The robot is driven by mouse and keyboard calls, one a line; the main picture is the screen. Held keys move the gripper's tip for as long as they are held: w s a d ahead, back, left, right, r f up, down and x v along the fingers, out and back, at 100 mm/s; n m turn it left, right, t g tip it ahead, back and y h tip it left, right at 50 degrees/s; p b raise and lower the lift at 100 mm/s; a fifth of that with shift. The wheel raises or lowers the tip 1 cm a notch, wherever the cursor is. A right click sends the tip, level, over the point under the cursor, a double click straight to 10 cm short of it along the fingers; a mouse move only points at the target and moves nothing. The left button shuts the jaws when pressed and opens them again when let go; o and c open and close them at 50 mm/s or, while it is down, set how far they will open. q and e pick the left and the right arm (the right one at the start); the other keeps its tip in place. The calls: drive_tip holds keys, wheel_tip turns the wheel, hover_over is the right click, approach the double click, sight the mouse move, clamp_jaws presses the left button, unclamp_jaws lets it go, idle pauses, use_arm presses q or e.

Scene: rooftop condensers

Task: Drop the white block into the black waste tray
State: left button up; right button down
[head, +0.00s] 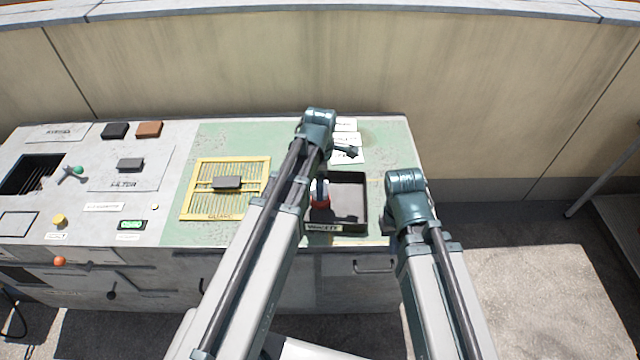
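The black waste tray (348,189) sits at the right of the green bench top, with a label on its front wall. What either gripper holds cannot be told.
A yellow grille (205,188) with a dark handle lies left of my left arm. White papers (348,146) lie behind the tray. A grey panel (125,185) with black and brown blocks (149,129), knobs and an opening is at the left. A wall stands behind.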

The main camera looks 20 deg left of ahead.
use_arm(q)
drive_tip(key=o, duration=1.3)
drive_tip(key=shift+c, duration=0.2)
drive_tip(key=shift+r, duration=0.15)
wheel_tip(320, 180, up, 14)
drive_tip(key=p, duration=1.3)
drive_tip(key=shift+f+p, duration=0.25)
drive_tip(key=shift+p, duration=0.15)
